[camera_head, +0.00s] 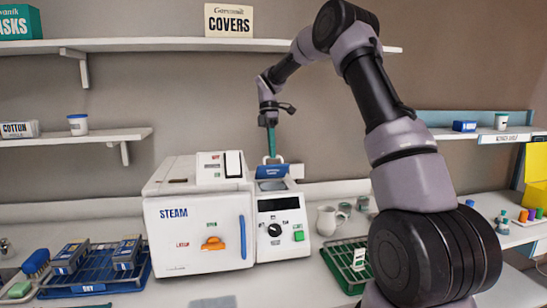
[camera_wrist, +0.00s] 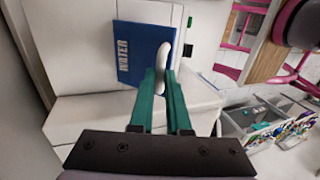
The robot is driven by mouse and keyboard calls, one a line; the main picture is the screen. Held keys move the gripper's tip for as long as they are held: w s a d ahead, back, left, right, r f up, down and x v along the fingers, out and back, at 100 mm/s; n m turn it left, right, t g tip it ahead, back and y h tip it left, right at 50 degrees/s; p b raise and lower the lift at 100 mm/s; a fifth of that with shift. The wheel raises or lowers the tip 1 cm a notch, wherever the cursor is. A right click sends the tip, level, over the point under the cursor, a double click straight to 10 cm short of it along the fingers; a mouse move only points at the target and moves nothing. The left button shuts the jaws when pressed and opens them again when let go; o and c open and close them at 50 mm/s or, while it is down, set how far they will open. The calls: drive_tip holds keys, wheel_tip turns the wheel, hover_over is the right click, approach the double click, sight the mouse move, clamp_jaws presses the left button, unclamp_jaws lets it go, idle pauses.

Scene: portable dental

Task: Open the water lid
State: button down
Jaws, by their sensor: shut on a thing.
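The water lid is a blue panel marked WATER (camera_wrist: 139,54), with a white handle (camera_wrist: 163,55) at its edge in the wrist view. In the head view the lid (camera_head: 272,171) sits at the top of the steam machine's right-hand unit (camera_head: 283,215). My gripper's green fingers (camera_wrist: 163,78) are closed around the white handle. In the head view my gripper (camera_head: 271,153) comes straight down from above onto the handle. A grey-blue area shows just in front of the lid; I cannot tell how far the lid is raised.
The white steam machine body (camera_head: 195,232) with an orange knob and blue door handle stands left of the lid. A blue rack (camera_head: 95,285) lies further left. A white mug (camera_head: 329,220) and a green rack (camera_head: 345,265) are on the right. Shelves (camera_head: 150,46) run along the wall above.

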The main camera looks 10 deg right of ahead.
drive_tip(key=shift+w+f, duration=0.1)
drive_tip(key=shift+w, duration=0.4)
drive_tip(key=shift+w+g, duration=0.7)
drive_tip(key=shift+w, duration=0.15)
drive_tip(key=w, duration=0.6)
drive_tip(key=shift+f, duration=0.25)
